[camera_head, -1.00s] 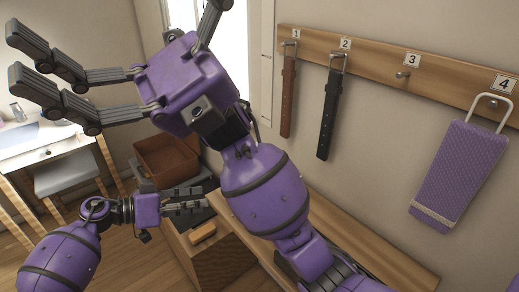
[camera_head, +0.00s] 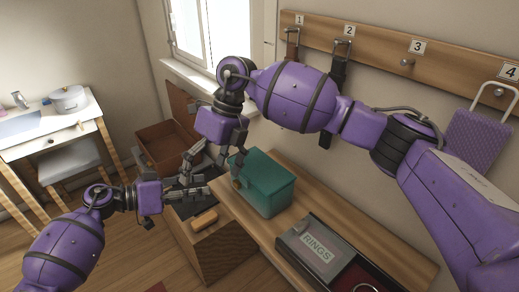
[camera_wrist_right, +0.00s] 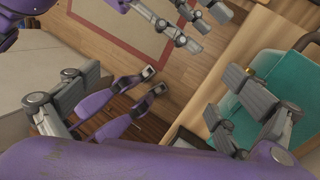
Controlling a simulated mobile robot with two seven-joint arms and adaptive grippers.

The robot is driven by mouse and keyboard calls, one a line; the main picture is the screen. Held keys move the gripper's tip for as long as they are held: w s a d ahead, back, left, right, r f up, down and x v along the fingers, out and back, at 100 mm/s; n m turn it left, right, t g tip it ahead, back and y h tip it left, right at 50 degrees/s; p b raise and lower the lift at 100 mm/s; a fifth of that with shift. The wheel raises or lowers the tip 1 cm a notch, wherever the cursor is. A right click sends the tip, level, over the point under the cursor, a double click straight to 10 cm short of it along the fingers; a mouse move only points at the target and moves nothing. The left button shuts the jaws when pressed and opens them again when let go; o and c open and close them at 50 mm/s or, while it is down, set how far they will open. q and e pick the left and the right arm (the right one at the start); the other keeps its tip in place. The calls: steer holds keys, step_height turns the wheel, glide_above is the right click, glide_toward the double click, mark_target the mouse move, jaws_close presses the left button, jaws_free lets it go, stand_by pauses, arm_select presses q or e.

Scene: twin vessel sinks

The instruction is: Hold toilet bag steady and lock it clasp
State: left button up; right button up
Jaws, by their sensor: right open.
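The toilet bag appears to be the teal box (camera_head: 268,178) on the wooden bench; its teal side also shows at the right of the right wrist view (camera_wrist_right: 285,75). A small brownish metal piece, perhaps the clasp (camera_head: 236,185), sits on its left face. My right gripper (camera_head: 212,172) is open and empty, pointing down at the bag's left end, with one finger close to that face. Contact cannot be told. My left gripper (camera_head: 203,191) points right, a little left of the bag, with nothing seen in it. Its fingers lie close together, so its opening is unclear.
A brown open case (camera_head: 165,148) stands behind the grippers. A tan brush-like item (camera_head: 205,220) lies on the lower wooden box. A box labelled RINGS (camera_head: 315,245) is on the bench to the right. Belts and a purple bag (camera_head: 480,140) hang on the wall hooks.

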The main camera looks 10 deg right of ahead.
mark_target(261, 170)
steer(key=w+d+h, duration=0.1)
steer(key=w+d, duration=0.1)
steer(key=d, duration=0.2)
steer(key=w+d+m+t+h, duration=0.1)
steer(key=w+d, duration=0.1)
steer(key=d, duration=0.3)
steer(key=w+d+m+h, duration=0.1)
steer(key=w+d+h, duration=0.1)
steer(key=d, duration=0.3)
steer(key=shift+w+d+f+t, duration=0.1)
steer(key=shift+w+f+t, duration=0.05)
steer(key=shift+f+t, duration=0.25)
steer(key=shift+d+f, duration=0.1)
steer(key=shift+d, duration=0.2)
step_height(261, 170, down, 7)
steer(key=shift+f, duration=0.2)
